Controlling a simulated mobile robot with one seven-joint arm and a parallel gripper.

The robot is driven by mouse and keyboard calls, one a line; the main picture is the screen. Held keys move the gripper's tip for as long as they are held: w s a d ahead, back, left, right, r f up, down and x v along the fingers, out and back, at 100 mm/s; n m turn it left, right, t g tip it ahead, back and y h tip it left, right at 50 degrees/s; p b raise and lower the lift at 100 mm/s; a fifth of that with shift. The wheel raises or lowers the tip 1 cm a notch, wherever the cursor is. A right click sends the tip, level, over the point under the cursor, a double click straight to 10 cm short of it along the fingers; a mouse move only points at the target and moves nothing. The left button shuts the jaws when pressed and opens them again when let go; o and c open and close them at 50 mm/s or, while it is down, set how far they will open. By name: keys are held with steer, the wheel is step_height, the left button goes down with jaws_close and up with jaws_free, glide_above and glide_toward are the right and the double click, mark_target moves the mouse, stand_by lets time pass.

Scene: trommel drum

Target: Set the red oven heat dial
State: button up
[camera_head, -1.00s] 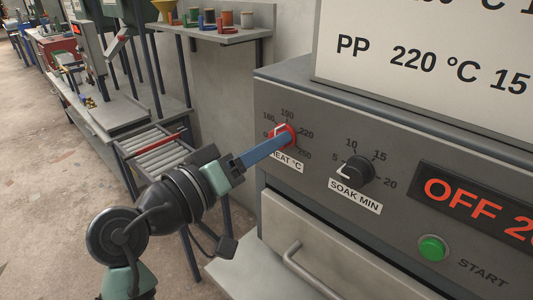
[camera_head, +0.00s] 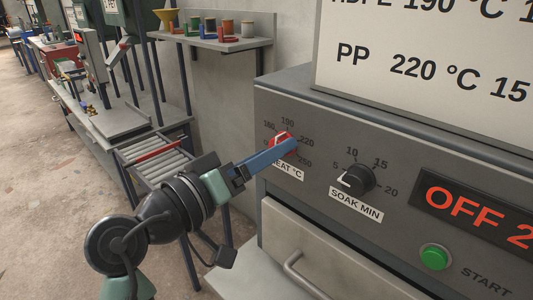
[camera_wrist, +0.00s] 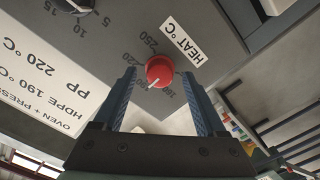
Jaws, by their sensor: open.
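The red heat dial (camera_head: 279,137) is on the grey oven front, above the HEAT °C label. It is partly hidden behind a blue finger of my gripper (camera_head: 292,146). In the wrist view the red dial (camera_wrist: 160,69) lies between the two spread fingers of my gripper (camera_wrist: 158,75). Gaps show on both sides of it, so the gripper is open around or just in front of the dial; depth is hard to tell.
A black SOAK MIN dial (camera_head: 357,179) sits right of the heat dial. Further right are the green START button (camera_head: 435,257) and a display reading OFF (camera_head: 470,205). A drawer handle (camera_head: 300,270) projects below. A roller rack (camera_head: 150,152) stands left of the oven.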

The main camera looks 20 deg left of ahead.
steer(key=b+v, duration=0.1)
steer(key=v, duration=1.2)
